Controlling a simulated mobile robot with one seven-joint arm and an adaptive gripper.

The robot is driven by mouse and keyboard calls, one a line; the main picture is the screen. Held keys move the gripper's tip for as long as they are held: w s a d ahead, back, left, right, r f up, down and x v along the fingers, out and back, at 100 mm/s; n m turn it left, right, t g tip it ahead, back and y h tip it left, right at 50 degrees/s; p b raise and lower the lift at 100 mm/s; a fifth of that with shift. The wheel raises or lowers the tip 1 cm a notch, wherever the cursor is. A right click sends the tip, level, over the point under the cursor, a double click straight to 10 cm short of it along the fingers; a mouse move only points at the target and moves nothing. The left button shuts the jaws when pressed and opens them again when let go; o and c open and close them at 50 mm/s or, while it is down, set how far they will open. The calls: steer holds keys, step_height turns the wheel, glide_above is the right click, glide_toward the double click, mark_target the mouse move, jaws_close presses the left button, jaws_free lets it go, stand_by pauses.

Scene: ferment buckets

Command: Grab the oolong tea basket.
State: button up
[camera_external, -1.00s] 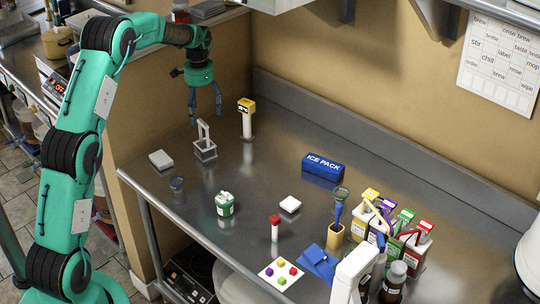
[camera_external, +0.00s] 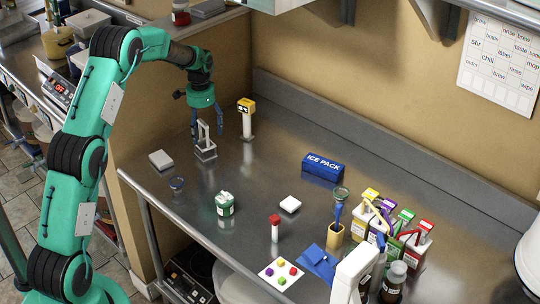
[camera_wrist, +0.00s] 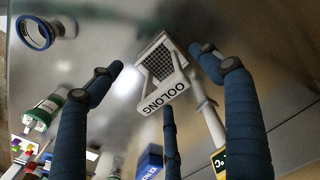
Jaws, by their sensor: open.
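The oolong tea basket (camera_external: 205,152) is a small white-grey mesh basket with a tall upright handle, standing on the steel counter. In the wrist view its label reads OOLONG, and the basket (camera_wrist: 163,75) lies between my spread fingers. My gripper (camera_external: 207,130) points down over the basket in the external view, its blue fingers on either side of the handle. My gripper (camera_wrist: 165,90) is open and the fingers appear apart from the basket; contact with the handle cannot be seen clearly.
A yellow-topped white post (camera_external: 246,118) stands close right of the basket. A grey flat block (camera_external: 161,160), a small blue-rimmed cup (camera_external: 177,183) and a green-and-white jar (camera_external: 225,203) are nearby. An ice pack (camera_external: 323,167) and several caddies stand farther right.

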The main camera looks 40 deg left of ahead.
mark_target(205, 144)
steer(key=shift+f, duration=0.1)
steer(key=shift+a+f+b, duration=0.1)
steer(key=shift+f+b, duration=0.4)
steer(key=shift+f, duration=2)
steer(key=c, duration=1.3)
